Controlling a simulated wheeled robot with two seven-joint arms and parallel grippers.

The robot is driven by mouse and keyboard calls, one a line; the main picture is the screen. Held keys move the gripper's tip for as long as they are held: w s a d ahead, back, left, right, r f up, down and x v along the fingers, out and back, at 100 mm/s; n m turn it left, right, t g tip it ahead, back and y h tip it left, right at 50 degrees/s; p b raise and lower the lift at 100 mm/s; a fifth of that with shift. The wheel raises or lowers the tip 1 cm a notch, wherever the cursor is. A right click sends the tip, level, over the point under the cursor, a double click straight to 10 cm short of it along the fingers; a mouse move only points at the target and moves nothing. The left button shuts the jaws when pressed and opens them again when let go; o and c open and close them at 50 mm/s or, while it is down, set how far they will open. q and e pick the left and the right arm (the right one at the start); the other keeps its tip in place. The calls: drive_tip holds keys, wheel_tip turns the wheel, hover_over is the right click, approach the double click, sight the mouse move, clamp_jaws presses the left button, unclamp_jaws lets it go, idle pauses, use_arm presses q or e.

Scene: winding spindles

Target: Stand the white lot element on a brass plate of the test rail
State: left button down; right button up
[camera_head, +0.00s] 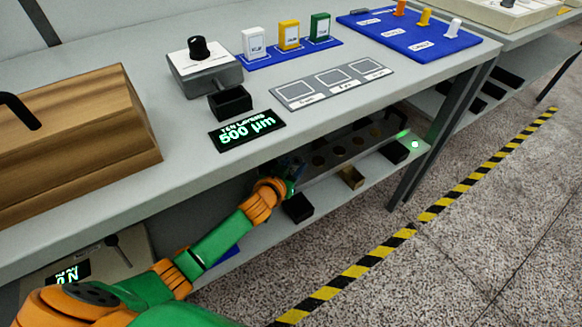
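A small white piece (454,27) stands upright at the right end of the blue mat (408,42), beside a yellow and an orange piece. A white block with a label (253,43) also stands on the bench; I cannot tell which is the lot element. On the lower shelf, a dark rail with several round brass-coloured spots (340,151) looks like the test rail. My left gripper (290,166) is at the rail's left end, under the bench top. Its fingers are dark and partly hidden, so their opening and any contents are unclear. My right gripper is out of view.
A grey box with a black knob (205,67), a black display (247,130) and a plate with three squares (333,84) are on the bench. A wooden box (75,140) is at left. The bench's front edge overhangs my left arm. Small dark bins (298,208) line the shelf.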

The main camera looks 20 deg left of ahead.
use_arm(q)
drive_tip(key=shift+c, duration=2)
unclamp_jaws()
drive_tip(key=shift+s+r+p, duration=0.25)
drive_tip(key=shift+s+p, duration=0.05)
drive_tip(key=shift+s, duration=0.05)
drive_tip(key=p+v, duration=0.3)
drive_tip(key=v, duration=0.8)
drive_tip(key=shift+s+a, duration=0.1)
drive_tip(key=shift+s, duration=0.05)
